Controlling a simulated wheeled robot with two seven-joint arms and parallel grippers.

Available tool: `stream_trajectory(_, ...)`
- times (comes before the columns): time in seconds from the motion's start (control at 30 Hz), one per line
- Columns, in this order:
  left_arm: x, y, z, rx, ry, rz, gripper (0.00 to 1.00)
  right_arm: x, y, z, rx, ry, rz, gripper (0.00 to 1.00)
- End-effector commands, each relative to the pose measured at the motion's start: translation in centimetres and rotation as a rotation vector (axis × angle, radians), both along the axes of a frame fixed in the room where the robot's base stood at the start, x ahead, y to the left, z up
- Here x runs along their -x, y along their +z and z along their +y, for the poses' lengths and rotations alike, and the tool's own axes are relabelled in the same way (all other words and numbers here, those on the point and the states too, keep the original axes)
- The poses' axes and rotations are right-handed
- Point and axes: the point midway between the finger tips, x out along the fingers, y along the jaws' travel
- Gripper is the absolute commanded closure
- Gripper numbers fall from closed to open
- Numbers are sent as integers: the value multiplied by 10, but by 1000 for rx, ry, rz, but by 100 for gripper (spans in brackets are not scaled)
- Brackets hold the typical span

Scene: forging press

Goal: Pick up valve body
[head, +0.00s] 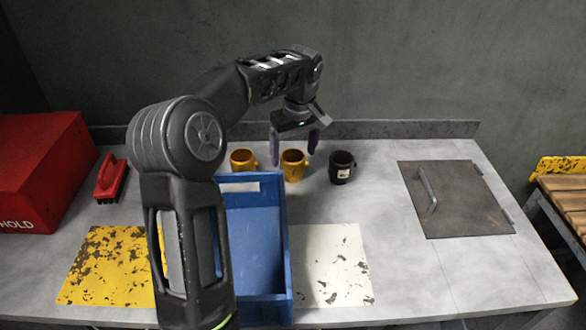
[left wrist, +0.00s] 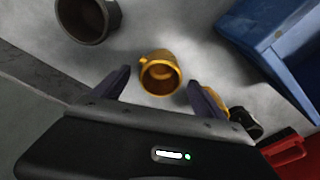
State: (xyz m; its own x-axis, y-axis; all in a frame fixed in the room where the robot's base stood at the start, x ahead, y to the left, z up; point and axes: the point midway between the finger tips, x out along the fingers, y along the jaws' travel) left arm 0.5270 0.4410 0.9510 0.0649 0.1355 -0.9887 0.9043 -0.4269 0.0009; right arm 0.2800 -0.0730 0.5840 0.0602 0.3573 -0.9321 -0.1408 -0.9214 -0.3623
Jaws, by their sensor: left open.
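The middle yellow part (head: 293,172) is below my left gripper (head: 294,150), which points down, open and empty. In the left wrist view this yellow part (left wrist: 160,73) lies between the spread fingertips (left wrist: 159,80), apparently untouched. A second yellow part (head: 243,160) stands to its left, partly hidden by a finger in the wrist view. My right gripper is out of view.
A blue bin (head: 289,240) stands in front of the parts, partly behind my left arm. A red box (head: 45,165) and red brush (head: 110,180) are at left. Yellow (head: 110,265) and white (head: 335,265) worn patches flank the bin. A handled metal plate (head: 460,205) lies right.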

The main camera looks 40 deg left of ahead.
Motion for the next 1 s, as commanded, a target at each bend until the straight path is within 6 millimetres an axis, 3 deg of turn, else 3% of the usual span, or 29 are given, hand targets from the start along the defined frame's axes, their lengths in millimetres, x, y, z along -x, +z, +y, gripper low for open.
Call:
stream_trajectory(0.4, -1, -48, 6, 0, 1, 2, 18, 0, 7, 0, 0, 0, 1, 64)
stream_trajectory(1.0, -2, -49, 6, 0, 1, 0, 18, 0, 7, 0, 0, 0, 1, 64)
